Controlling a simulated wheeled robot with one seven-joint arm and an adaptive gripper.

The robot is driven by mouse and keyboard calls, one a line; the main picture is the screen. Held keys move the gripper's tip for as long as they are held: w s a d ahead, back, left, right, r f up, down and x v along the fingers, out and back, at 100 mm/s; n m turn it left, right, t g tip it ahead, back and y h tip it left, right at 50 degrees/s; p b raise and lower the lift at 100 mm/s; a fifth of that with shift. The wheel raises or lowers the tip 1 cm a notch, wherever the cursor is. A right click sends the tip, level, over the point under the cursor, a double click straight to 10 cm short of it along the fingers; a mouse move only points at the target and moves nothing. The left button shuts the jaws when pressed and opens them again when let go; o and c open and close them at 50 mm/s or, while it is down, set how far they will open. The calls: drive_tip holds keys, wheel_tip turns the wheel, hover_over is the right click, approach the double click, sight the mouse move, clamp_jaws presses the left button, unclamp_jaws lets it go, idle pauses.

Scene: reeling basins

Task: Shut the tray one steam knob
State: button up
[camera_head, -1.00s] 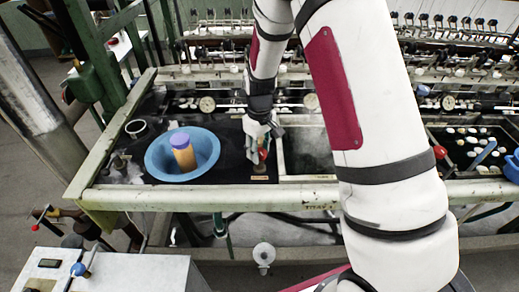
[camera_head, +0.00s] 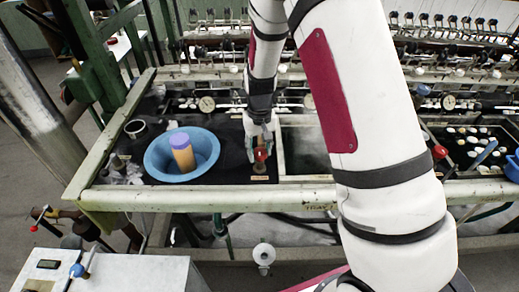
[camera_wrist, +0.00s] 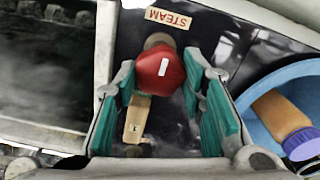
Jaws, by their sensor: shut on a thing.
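The red steam knob (camera_head: 260,154) stands on the dark panel just left of the steaming basin in the head view. In the wrist view the knob (camera_wrist: 160,72) is a red cap with a white mark on top, below a STEAM label (camera_wrist: 168,18). My gripper (camera_head: 259,143) reaches down over it. In the wrist view my gripper (camera_wrist: 162,80) has its green-padded fingers on both sides of the knob, shut on it. The knob's stem is hidden under its cap.
A blue bowl (camera_head: 155,160) with an orange, purple-topped cylinder (camera_head: 182,152) stands close left of the knob. The water basin (camera_head: 305,150) lies right. A pale frame rail (camera_head: 215,198) runs along the front. Another red knob (camera_head: 440,152) is farther right.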

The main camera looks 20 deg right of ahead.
sight(260, 151)
idle(0.3)
drive_tip(key=o, duration=1.1)
drive_tip(key=shift+o, duration=0.2)
wheel_tip(260, 151, up, 12)
